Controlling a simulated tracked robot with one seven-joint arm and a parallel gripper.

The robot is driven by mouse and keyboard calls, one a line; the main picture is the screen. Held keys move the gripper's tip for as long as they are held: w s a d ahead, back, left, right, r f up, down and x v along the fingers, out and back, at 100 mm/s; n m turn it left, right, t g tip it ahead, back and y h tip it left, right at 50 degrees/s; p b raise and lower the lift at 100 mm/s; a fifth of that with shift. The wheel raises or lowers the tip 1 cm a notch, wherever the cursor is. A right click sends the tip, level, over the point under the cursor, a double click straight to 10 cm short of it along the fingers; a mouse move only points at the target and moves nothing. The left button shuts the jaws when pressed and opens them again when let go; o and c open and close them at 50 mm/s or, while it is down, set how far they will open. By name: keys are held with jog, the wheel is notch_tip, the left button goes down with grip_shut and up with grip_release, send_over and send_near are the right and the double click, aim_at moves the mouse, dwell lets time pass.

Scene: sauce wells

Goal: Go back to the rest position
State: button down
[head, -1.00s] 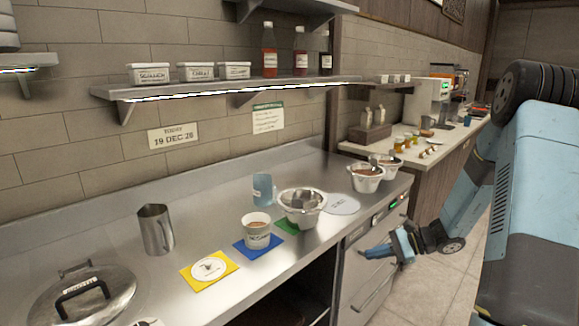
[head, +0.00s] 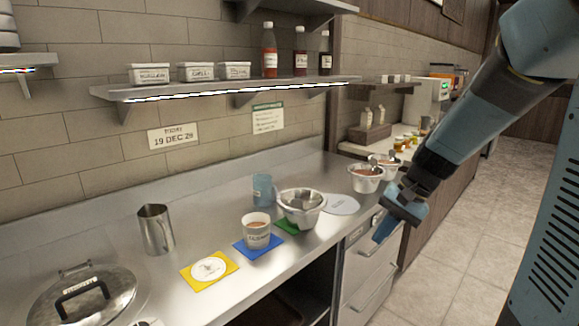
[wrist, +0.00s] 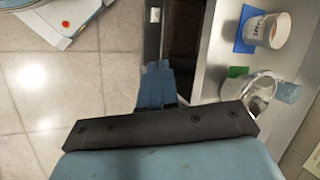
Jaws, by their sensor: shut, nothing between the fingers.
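My gripper (head: 384,229) is shut and empty. In the head view it hangs beside the right end of the steel counter, in front of the drawer fronts, pointing down and to the left. In the wrist view my gripper (wrist: 157,85) points at the floor and the counter's front, with its fingers together. It appears apart from the cups and bowls.
The steel counter (head: 130,259) holds a white cup (head: 256,236) on a blue mat, a metal bowl (head: 301,210) on a green mat, a yellow mat (head: 192,281), a steel jug (head: 156,230) and a lidded pot (head: 82,297). The floor (head: 440,275) at right is clear.

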jog(key=s+d+r+n+t+h, duration=0.2)
jog(key=s+r+n+t+h, duration=0.3)
jog(key=s+r, duration=0.6)
jog(key=shift+s+d+t, duration=0.3)
jog(key=shift+s, duration=1.15)
